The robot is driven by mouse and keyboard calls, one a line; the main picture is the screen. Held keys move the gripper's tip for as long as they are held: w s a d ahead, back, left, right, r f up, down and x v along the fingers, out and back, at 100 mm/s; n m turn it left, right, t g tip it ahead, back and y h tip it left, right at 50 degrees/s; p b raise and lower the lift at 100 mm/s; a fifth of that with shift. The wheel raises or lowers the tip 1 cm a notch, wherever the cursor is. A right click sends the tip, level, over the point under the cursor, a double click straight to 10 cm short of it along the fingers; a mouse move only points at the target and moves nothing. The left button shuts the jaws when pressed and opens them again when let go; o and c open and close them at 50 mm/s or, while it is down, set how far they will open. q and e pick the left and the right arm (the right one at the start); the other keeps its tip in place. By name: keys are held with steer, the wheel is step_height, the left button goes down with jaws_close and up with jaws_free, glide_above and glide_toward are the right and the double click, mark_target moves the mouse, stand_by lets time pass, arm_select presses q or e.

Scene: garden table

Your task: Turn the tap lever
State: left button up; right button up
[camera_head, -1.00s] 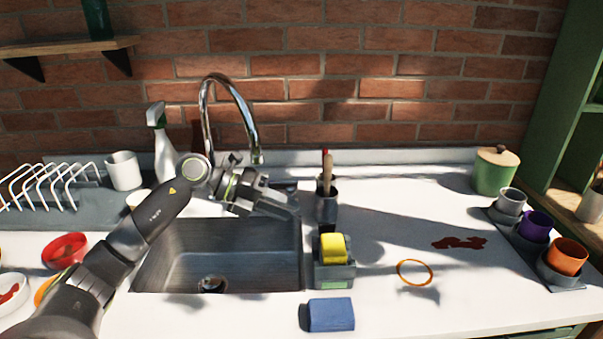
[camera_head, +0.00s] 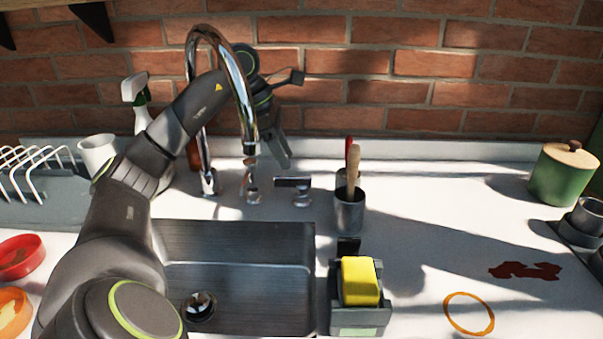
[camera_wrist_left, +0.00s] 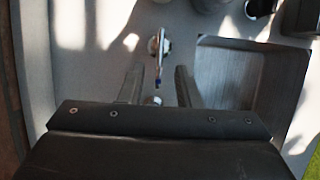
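The chrome tap (camera_head: 197,120) stands behind the sink, its curved spout ending over the back edge. A low lever (camera_head: 293,184) sits on a chrome base to the right of the spout and points left. In the left wrist view the lever (camera_wrist_left: 158,58) has a small blue mark and lies ahead, between the lines of the fingers. My left gripper (camera_head: 290,122) is open and empty, raised behind the spout near the wall. In the left wrist view its fingers (camera_wrist_left: 159,75) are apart. Contact with the lever is not visible. My right gripper is not in view.
A chrome fitting (camera_head: 252,182) stands below the spout end. A utensil cup (camera_head: 349,212) is close to the right of the lever. The sink (camera_head: 240,285) is in front, a sponge holder (camera_head: 360,318) at its right. The brick wall (camera_head: 400,60) is close behind.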

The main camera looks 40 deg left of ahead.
mark_target(295, 177)
arm_select(q)
steer(key=x, duration=0.6)
steer(key=shift+c, duration=0.4)
jaws_close()
